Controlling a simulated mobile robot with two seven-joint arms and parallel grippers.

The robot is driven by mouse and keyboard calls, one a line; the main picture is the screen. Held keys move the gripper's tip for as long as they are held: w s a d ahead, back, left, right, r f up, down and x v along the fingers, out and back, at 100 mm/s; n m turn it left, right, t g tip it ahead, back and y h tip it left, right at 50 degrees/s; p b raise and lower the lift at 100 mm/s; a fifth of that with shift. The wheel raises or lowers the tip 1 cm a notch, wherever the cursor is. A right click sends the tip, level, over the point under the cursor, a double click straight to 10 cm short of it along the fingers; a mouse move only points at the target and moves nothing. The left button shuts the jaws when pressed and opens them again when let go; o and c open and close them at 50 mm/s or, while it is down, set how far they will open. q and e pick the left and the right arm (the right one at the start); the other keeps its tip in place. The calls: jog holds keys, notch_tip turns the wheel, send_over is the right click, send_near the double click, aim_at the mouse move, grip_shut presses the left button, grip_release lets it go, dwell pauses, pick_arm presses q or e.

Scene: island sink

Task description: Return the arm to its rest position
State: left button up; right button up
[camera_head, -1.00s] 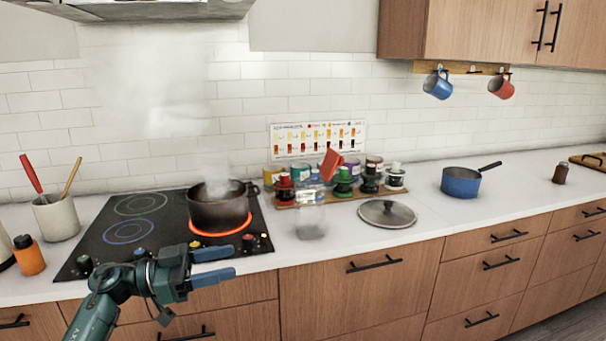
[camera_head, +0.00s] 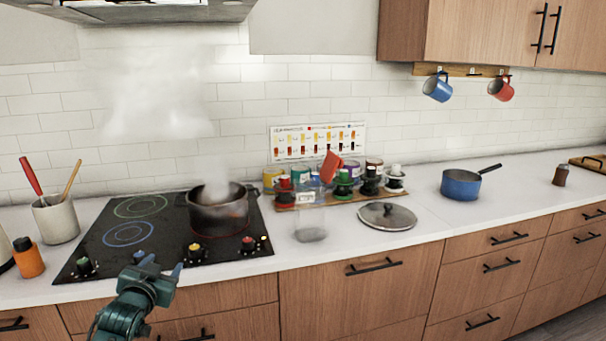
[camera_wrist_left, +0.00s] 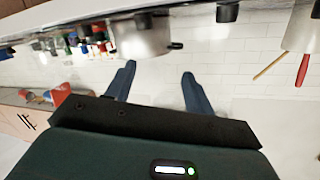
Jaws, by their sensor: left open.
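My left gripper (camera_head: 160,264) is low in front of the cooktop's front edge in the head view, with its fingers pointing toward the stove. It is open and empty; its two blue fingers (camera_wrist_left: 157,84) stand apart with nothing between them in the left wrist view. My left arm comes in from the bottom left. My right gripper is in neither view.
A steaming dark pot (camera_head: 219,212) stands on the black cooktop (camera_head: 105,236).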

pick_arm(q)
jog(key=s+d+f+g+h, duration=0.25)
jog(key=s+d+f, duration=0.65)
jog(key=s+f, duration=0.5)
jog(key=s+d+f+g, duration=0.1)
jog(key=s+d+f, duration=0.1)
jog(key=s, duration=0.5)
jog(key=s+d+f+g+h, duration=0.1)
jog(key=s+d, duration=0.3)
jog(key=s, duration=0.4)
jog(key=s+d+f+g, duration=0.1)
jog(key=s+d+f, duration=0.2)
jog(key=s, duration=0.4)
jog(key=shift+s+h, duration=0.15)
jog(key=shift+h, duration=0.2)
